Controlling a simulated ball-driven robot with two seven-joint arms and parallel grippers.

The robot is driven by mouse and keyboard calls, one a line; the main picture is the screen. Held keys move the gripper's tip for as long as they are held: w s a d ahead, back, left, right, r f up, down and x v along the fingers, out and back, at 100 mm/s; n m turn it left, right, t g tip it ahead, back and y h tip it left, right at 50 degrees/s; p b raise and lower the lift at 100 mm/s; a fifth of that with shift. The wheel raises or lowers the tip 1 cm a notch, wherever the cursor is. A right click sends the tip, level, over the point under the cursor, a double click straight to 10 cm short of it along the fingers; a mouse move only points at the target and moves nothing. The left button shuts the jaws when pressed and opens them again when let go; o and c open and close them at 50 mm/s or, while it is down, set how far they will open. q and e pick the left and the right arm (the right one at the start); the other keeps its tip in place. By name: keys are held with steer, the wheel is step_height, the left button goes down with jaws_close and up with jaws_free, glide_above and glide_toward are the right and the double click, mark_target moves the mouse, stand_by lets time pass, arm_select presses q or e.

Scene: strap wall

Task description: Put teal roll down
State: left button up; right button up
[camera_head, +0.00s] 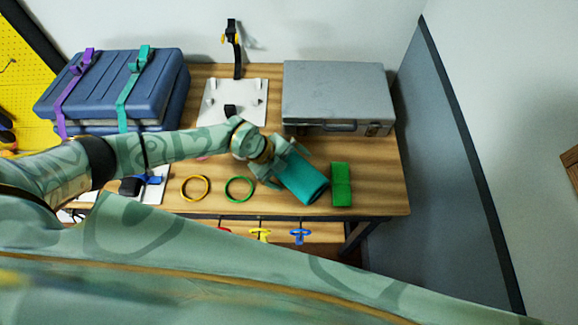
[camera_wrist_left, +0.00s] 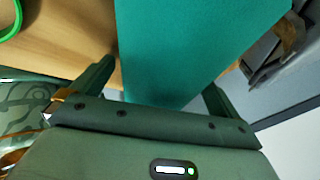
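The teal roll (camera_head: 306,185) is over the front right part of the wooden table, its near end close to the front edge. It lies tilted in the head view. My left gripper (camera_head: 279,168) is at its upper left end, with a finger on each side. In the left wrist view the teal roll (camera_wrist_left: 185,45) fills the space between the fingers of my left gripper (camera_wrist_left: 158,92), which look shut on it. I cannot tell whether its lower end touches the table. My right gripper is not in view.
A green block (camera_head: 341,184) stands just right of the roll. A green ring (camera_head: 239,189) and a yellow ring (camera_head: 195,188) lie to its left. A grey case (camera_head: 337,92) is behind, blue strapped cases (camera_head: 120,88) at left. Colored handles (camera_head: 261,235) hang below the front edge.

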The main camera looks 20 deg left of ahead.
arm_select(q)
steer(key=p+v, duration=0.2)
steer(key=v, duration=1)
steer(key=shift+r, duration=0.1)
